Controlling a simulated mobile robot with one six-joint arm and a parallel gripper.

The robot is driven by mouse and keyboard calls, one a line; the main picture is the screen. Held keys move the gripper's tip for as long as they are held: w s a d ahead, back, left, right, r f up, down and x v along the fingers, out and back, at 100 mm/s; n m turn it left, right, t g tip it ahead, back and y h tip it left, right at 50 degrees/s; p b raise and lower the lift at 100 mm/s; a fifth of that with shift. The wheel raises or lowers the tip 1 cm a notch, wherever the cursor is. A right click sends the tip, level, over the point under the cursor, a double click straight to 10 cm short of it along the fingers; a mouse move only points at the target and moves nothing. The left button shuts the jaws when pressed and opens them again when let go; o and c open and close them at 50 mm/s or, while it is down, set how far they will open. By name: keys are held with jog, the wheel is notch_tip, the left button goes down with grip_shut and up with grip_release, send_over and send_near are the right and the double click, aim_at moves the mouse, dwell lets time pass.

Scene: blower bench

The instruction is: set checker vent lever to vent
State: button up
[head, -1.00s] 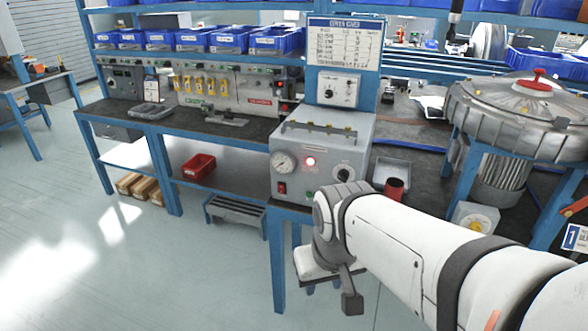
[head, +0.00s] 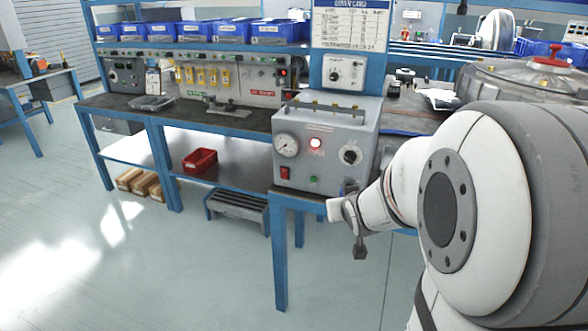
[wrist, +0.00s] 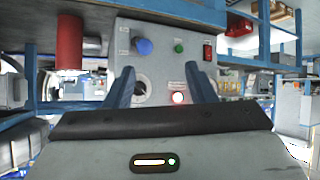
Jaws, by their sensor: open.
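The checker (head: 325,140) is a grey box on the bench's front corner, with a gauge, a lit red lamp and a dark round knob (head: 349,154) on its front. I cannot tell for sure which control is the vent lever. In the wrist view the panel appears upside down, with the dark knob (wrist: 140,89), a blue knob (wrist: 144,46), a green button (wrist: 179,48) and a red switch (wrist: 207,53). My gripper (wrist: 157,75) is open and empty, facing the panel, fingers apart from it. In the head view my gripper (head: 350,222) is by the checker's lower right corner.
A red cylinder (wrist: 69,43) stands beside the checker in the wrist view. A red bin (head: 200,161) sits on the lower shelf and a grey step (head: 238,205) below. The floor in front is clear.

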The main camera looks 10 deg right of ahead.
jog(key=w+d+f+t+y+b, duration=0.3)
jog(key=w+d+f+t+b, duration=0.3)
jog(key=f+t+b, duration=0.15)
jog(key=shift+n+g, duration=0.25)
jog(key=shift+n, duration=0.15)
jog(key=w, duration=0.7)
jog(key=shift+w+r+p, duration=0.1)
jog(key=shift+w+p, duration=0.25)
jog(key=shift+p, duration=0.05)
jog(key=shift+s, duration=0.1)
grip_shut()
